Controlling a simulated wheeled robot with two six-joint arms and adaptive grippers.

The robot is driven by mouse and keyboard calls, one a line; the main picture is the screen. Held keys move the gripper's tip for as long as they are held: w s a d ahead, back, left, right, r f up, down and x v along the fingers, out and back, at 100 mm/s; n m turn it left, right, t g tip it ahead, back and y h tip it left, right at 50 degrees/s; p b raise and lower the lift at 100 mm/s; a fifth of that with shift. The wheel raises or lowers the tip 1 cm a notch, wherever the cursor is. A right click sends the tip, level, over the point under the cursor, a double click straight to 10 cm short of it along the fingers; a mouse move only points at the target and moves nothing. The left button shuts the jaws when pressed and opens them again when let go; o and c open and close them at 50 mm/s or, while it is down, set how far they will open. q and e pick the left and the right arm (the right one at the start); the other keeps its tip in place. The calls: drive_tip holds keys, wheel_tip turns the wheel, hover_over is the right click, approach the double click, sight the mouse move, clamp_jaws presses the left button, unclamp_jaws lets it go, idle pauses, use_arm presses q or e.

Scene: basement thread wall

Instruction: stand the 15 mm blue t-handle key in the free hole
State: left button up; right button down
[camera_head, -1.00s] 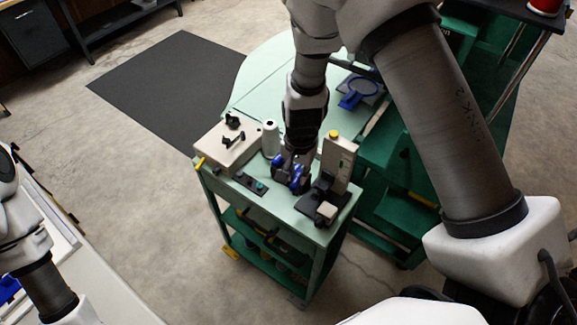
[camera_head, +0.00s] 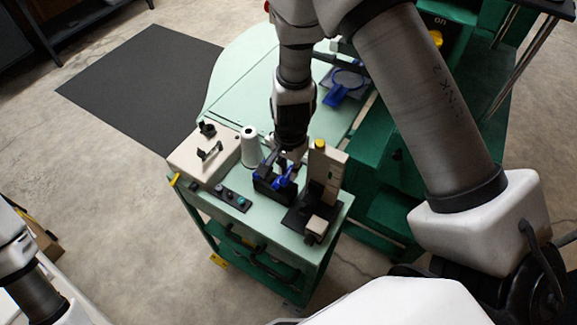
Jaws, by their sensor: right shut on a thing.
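My right gripper (camera_head: 288,160) reaches down from above onto the green cart and is shut on the blue t-handle key (camera_head: 281,182). The key is small here and partly hidden by the fingers. It is at a dark block (camera_head: 268,180) on the cart top. Another blue piece shows by the block, but I cannot tell it apart clearly. The hole under the key is hidden, and I cannot tell whether the key is in it. My left arm shows at the lower left edge; its gripper is out of the frame.
On the cart top (camera_head: 290,238) stand a beige box (camera_head: 190,160), a white spool (camera_head: 250,147), a dark strip with buttons (camera_head: 232,198) and a beige upright device with a yellow cap (camera_head: 325,170). A blue round-framed tool (camera_head: 346,84) lies behind. A black mat (camera_head: 140,85) covers floor at left.

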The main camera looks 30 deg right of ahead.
drive_tip(key=shift+f, duration=0.6)
use_arm(q)
drive_tip(key=shift+s+f+b, duration=0.2)
drive_tip(key=shift+f+b, duration=0.1)
drive_tip(key=shift+f, duration=0.25)
use_arm(e)
drive_tip(key=shift+s, duration=0.2)
use_arm(q)
drive_tip(key=shift+w, duration=0.1)
drive_tip(key=shift+f, duration=0.1)
use_arm(e)
drive_tip(key=shift+f, duration=0.2)
use_arm(q)
drive_tip(key=shift+f+b, duration=0.6)
drive_tip(key=shift+b, duration=0.1)
use_arm(e)
drive_tip(key=shift+f, duration=0.75)
drive_tip(key=c, duration=1)
unclamp_jaws()
drive_tip(key=shift+r, duration=0.1)
